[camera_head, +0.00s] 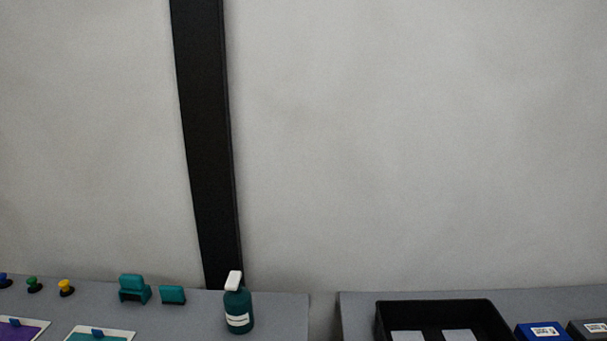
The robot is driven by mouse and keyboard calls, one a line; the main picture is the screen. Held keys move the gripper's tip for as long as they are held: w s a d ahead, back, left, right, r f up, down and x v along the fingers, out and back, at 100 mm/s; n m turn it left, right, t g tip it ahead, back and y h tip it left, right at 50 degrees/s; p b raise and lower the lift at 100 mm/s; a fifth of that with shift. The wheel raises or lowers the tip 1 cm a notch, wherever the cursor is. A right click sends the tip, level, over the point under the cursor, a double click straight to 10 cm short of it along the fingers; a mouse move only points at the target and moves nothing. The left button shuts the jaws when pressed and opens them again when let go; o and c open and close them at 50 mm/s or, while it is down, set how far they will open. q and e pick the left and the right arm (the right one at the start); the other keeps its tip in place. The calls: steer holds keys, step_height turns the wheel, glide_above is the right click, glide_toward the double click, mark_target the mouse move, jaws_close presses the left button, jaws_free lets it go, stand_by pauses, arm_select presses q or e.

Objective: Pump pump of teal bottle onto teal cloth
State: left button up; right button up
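The teal bottle (238,312) stands upright near the right end of the left grey table. It has a white pump head (234,281) and a white label. A teal panel with a pale border (100,335) lies at the bottom edge, partly cut off; I cannot tell if it is the teal cloth. Two teal blocks stand to the left of the bottle: a larger one (133,288) with a dark lower part and a smaller one (172,295). Neither of my grippers is in view.
A gap separates the left table (290,318) from the right table (355,318). A black tray (381,323) with pale pieces, a blue box (535,332) and a dark box (590,328) are right. Small knobs (66,287) and a purple panel (22,330) are left.

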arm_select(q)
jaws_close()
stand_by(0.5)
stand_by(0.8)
